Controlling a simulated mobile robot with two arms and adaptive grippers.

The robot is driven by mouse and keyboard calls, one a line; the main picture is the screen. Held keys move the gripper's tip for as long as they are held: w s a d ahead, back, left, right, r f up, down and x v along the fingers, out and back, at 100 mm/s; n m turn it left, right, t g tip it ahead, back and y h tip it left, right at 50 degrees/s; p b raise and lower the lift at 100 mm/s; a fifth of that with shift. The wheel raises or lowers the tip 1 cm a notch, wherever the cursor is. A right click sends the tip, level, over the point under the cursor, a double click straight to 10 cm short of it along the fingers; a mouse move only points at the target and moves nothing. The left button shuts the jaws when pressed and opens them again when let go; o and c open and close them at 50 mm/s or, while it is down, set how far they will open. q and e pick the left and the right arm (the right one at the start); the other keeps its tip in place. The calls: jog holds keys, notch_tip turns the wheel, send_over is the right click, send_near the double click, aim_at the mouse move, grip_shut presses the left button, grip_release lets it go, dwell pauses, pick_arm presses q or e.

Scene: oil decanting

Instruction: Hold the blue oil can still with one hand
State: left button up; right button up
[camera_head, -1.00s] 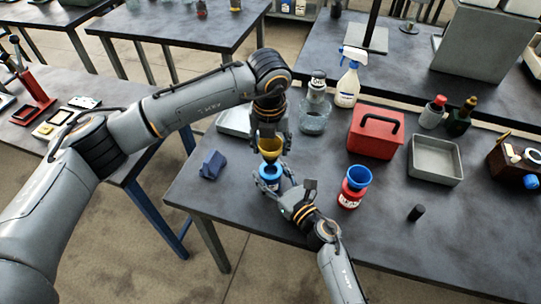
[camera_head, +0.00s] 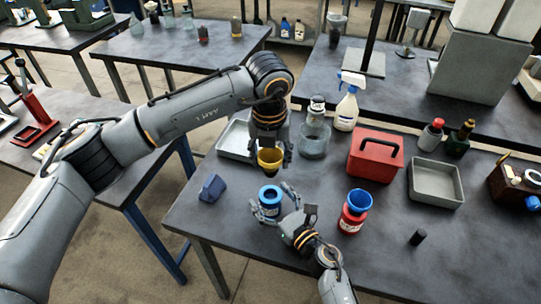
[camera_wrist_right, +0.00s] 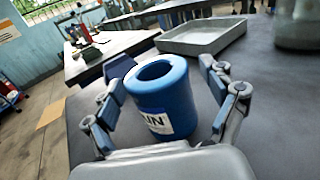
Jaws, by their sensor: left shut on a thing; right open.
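The blue oil can (camera_head: 270,204) stands upright on the dark table, with its round top opening clear and a white label. My right gripper (camera_head: 275,203) is open around the can. In the right wrist view the can (camera_wrist_right: 160,98) is between the spread fingers, with a visible gap on each side. My left gripper (camera_head: 271,147) is shut on a yellow funnel (camera_head: 270,161). It holds the funnel above and behind the can, apart from it. The left fingers partly hide the funnel's rim.
A red can with a blue funnel (camera_head: 359,200) stands to the right. A dark blue object (camera_head: 211,187) lies to the left. A red toolbox (camera_head: 375,155), grey tray (camera_head: 436,183), glass jar (camera_head: 314,140) and spray bottle (camera_head: 347,105) stand farther back. A black cap (camera_head: 418,238) is near front right.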

jog(key=v, duration=1.2)
